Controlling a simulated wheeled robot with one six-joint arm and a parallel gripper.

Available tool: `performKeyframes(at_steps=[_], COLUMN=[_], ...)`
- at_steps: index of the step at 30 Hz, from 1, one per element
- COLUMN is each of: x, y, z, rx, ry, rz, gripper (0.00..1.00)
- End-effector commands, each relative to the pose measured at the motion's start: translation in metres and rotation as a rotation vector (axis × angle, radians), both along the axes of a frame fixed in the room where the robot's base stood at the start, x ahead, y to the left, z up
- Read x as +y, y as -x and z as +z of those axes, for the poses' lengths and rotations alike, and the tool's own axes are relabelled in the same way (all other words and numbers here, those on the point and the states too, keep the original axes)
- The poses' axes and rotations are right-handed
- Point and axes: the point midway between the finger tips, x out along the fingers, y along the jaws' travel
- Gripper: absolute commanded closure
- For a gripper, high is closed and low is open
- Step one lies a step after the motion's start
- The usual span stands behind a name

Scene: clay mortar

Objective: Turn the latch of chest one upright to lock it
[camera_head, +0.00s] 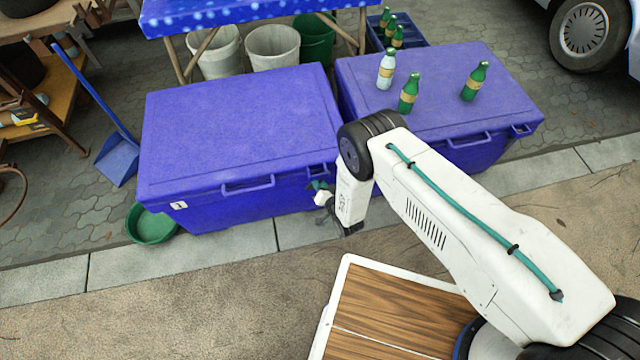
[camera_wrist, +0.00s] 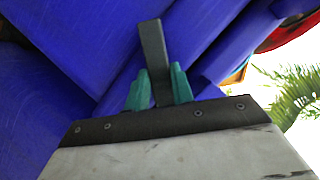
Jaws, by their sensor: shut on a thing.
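Chest one (camera_head: 235,130) is the blue chest on the left, with a white label marked 1 on its front and its lid closed. My gripper (camera_head: 318,187) is at the right end of the chest's front, just under the lid edge. In the wrist view its teal fingers (camera_wrist: 158,88) are shut on the dark grey latch (camera_wrist: 152,45), a flat bar. The bar sticks out beyond the fingertips and leans slightly in that view. In the head view the latch is too small and covered to tell its angle.
A second blue chest (camera_head: 440,110) stands to the right with bottles (camera_head: 474,82) on its lid. A green basin (camera_head: 150,225) and a blue dustpan (camera_head: 117,158) are at the left. Buckets (camera_head: 272,47) stand behind. The pavement in front of chest one is clear.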

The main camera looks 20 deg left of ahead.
Motion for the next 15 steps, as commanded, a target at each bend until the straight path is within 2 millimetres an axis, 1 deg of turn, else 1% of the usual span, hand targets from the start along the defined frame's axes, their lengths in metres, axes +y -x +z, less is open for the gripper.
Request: performKeyframes(at_steps=[9,15], x=[0.0014,0.0018], y=[0.0019,0.0021], z=[0.0002,0.0005], rx=[-0.152,-0.235], ry=[0.254,0.389], rz=[0.001,-0.001], gripper=[0.99,0.99])
